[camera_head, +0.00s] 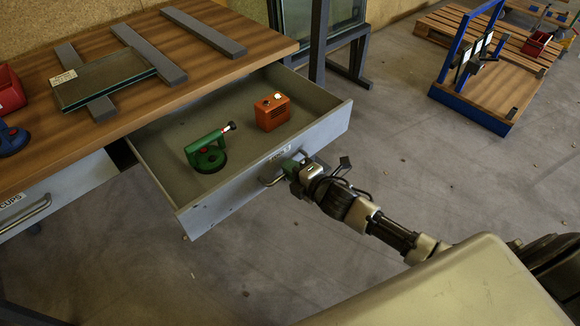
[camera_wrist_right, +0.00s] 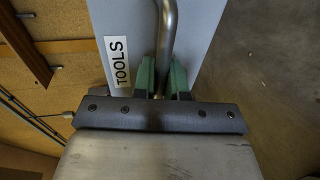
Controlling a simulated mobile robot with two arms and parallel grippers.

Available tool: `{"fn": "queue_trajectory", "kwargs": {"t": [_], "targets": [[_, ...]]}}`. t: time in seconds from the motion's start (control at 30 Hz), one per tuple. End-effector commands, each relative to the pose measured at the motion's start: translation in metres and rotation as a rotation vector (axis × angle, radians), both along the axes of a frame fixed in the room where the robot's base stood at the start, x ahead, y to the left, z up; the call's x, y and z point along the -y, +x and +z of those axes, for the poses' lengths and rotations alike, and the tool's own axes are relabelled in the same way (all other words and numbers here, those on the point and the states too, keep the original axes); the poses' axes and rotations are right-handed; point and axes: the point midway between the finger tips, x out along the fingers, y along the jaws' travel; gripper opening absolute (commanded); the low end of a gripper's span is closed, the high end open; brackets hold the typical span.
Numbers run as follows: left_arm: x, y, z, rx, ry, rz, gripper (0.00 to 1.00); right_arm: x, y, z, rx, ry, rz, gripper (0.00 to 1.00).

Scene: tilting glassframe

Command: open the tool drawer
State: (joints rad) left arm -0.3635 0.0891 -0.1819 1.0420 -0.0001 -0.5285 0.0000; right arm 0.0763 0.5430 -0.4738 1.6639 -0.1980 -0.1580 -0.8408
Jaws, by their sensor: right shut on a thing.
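The grey tool drawer (camera_head: 255,173) is pulled well out from under the wooden workbench. A green suction tool (camera_head: 208,153) and an orange box (camera_head: 272,112) lie inside it. My right gripper (camera_head: 293,165) is at the drawer front and shut on its metal handle (camera_head: 272,181). In the right wrist view, the green fingers of the right gripper (camera_wrist_right: 162,80) stand on both sides of the handle bar (camera_wrist_right: 167,40). The TOOLS label (camera_wrist_right: 117,62) is beside them on the drawer front. My left gripper is not in view.
The workbench top (camera_head: 240,25) carries grey bars and a glass pane (camera_head: 105,78). A second drawer (camera_head: 60,193), labelled CUPS, is at the left and looks closed. A blue-framed wooden cart (camera_head: 490,90) stands at the back right. The floor before the drawer is clear.

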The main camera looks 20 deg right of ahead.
Motion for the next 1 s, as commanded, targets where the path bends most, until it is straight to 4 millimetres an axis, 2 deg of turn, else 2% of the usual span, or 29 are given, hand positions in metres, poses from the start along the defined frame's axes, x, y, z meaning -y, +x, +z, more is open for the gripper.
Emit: {"fn": "queue_trajectory", "kwargs": {"t": [0.2,0.23,0.37,0.63,0.73,0.87,1.0], "targets": [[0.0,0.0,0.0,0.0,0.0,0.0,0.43,0.0,0.0,-0.001,-0.002,-0.001,-0.001,0.0],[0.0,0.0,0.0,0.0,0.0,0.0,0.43,0.0,0.0,-0.001,-0.002,-0.001,-0.001,0.17],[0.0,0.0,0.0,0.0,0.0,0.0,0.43,0.0,0.0,0.0,-0.001,-0.001,-0.001,0.36],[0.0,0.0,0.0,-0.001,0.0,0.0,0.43,0.0,-0.001,0.0,-0.001,0.0,0.0,0.36],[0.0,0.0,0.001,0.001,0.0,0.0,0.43,0.002,-0.006,0.001,-0.001,0.0,0.0,0.36],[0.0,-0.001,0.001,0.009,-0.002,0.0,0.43,0.009,-0.024,0.005,-0.002,-0.003,0.0,0.36],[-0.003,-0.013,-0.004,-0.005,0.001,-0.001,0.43,0.018,-0.051,0.01,-0.004,-0.001,0.001,0.36]]}}
